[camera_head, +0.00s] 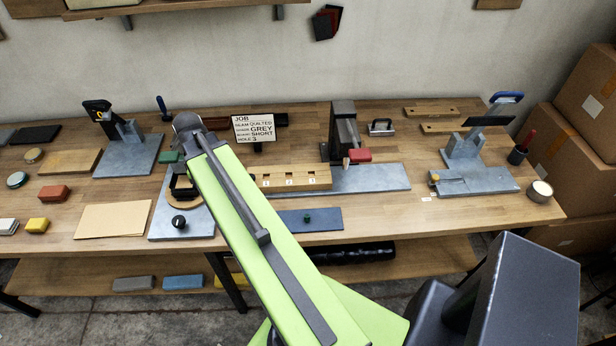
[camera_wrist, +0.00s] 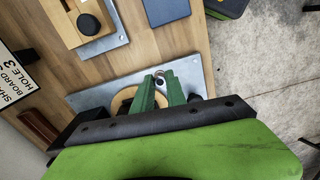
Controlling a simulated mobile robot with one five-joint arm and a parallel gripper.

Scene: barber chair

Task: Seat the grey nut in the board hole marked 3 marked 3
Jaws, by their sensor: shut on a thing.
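My gripper (camera_wrist: 158,80) shows two green fingers in the wrist view, shut on a small grey ring-like piece (camera_wrist: 159,83), which looks like the grey nut. The fingers partly hide it. Below lies a pale metal plate (camera_wrist: 195,78) with a round wooden ring (camera_wrist: 122,97), left of the fingertips. The nut is apart from that board.
A job sign (camera_head: 254,128) reading GREY, SHORT and HOLE 3 stands behind the board. A black clamp stand (camera_head: 343,128) with a red part rises behind the board's right end. A dark blue mat (camera_head: 328,220) lies in front. A black knob (camera_head: 179,222) is on the front-left plate.

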